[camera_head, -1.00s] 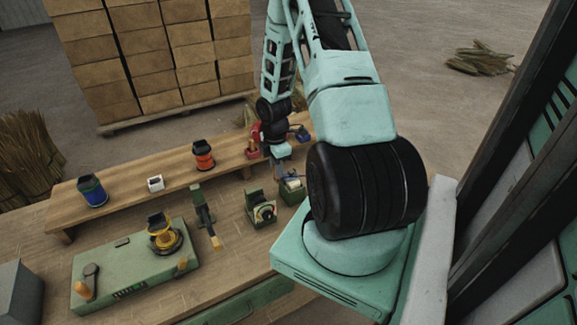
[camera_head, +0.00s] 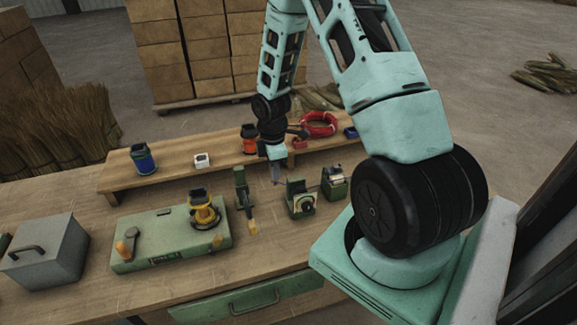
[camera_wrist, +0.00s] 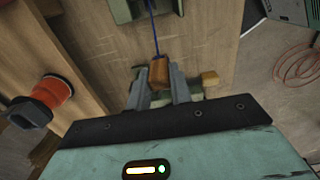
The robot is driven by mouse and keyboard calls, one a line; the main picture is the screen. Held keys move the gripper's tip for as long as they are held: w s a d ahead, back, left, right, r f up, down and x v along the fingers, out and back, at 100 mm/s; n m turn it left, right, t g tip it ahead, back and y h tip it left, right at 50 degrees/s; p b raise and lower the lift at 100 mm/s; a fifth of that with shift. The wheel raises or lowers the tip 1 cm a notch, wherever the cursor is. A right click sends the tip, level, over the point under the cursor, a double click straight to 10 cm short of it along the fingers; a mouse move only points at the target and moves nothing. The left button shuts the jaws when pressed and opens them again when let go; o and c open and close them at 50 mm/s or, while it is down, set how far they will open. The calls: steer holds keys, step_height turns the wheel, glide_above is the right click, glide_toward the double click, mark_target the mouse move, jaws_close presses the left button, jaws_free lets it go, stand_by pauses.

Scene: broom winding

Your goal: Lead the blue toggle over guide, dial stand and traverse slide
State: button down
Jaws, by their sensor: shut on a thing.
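My gripper (camera_wrist: 160,85) is shut on an orange-brown wooden toggle (camera_wrist: 159,71) with a blue cord (camera_wrist: 155,35) tied to it. The cord runs straight up the wrist view to a green fixture (camera_wrist: 143,8). In the head view my gripper (camera_head: 276,176) hangs over the bench, between the upright green stand with a yellow-tipped lever (camera_head: 242,190) and the green dial stand (camera_head: 301,201). A second green block (camera_head: 334,182) stands right of the dial stand. I cannot tell for certain which fixtures are guide and slide. The toggle is too small to make out in the head view.
A grey box (camera_head: 45,252) stands left. The raised shelf (camera_head: 175,178) holds a blue spool (camera_head: 143,160), a white box (camera_head: 202,160), an orange spool (camera_head: 249,140) and a red coil (camera_head: 319,124). The front bench strip is clear.

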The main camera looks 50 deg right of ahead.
steer(key=w+a, duration=0.7)
steer(key=a, duration=0.5)
steer(key=shift+w+a+b, duration=0.25)
steer(key=shift+w+b, duration=0.1)
steer(key=shift+b, duration=0.1)
